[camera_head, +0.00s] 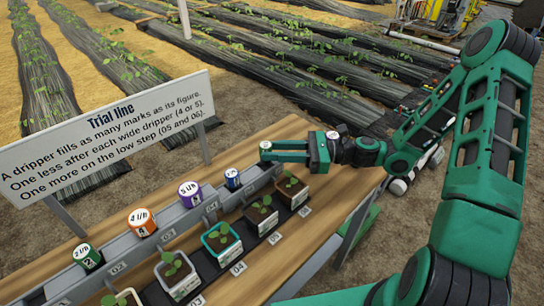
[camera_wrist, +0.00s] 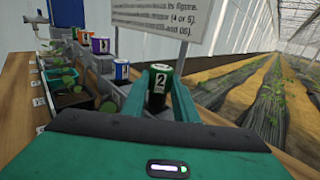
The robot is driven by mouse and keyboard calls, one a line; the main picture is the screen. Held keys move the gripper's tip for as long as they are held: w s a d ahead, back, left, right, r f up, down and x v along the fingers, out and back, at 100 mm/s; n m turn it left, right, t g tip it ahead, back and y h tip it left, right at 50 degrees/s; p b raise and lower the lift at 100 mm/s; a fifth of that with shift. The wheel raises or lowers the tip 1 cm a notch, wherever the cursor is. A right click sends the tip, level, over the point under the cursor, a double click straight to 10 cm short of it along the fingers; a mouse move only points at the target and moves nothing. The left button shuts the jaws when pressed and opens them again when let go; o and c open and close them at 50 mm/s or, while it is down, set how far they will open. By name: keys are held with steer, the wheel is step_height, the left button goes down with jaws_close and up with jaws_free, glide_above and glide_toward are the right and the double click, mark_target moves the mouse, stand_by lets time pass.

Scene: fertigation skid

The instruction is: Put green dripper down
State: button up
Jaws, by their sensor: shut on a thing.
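My gripper (camera_head: 268,151) is shut on a green dripper (camera_wrist: 159,82), a dark cylinder with a green rim, a white top and a label with the figure 2. The wrist view shows it upright between my two green fingers. In the head view the held dripper (camera_head: 265,146) is near the far end of the grey stepped rail (camera_head: 128,243). I cannot tell whether its base touches anything. Another green dripper, marked 2 l/h (camera_head: 87,256), stands on the rail at the near left. Orange (camera_head: 141,222), purple (camera_head: 190,194) and blue (camera_head: 232,178) drippers stand between them.
Potted seedlings (camera_head: 221,238) stand in a row in front of the rail, beside number tags. A sign titled Trial line (camera_head: 108,137) stands behind the rail at the left. The wooden bench (camera_head: 325,222) has bare room right of the pots. Planted rows lie beyond.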

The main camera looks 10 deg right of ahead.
step_height(320, 180, down, 3)
steer(key=shift+a+r, duration=0.1)
steer(key=shift+r, duration=0.05)
steer(key=o, duration=1.1)
steer(key=shift+a, duration=0.15)
steer(key=d, duration=0.4)
steer(key=s+d, duration=0.1)
steer(key=d, duration=0.3)
steer(key=s+d, duration=0.1)
steer(key=d, duration=0.3)
steer(key=shift+r, duration=0.1)
steer(key=shift+s, duration=0.15)
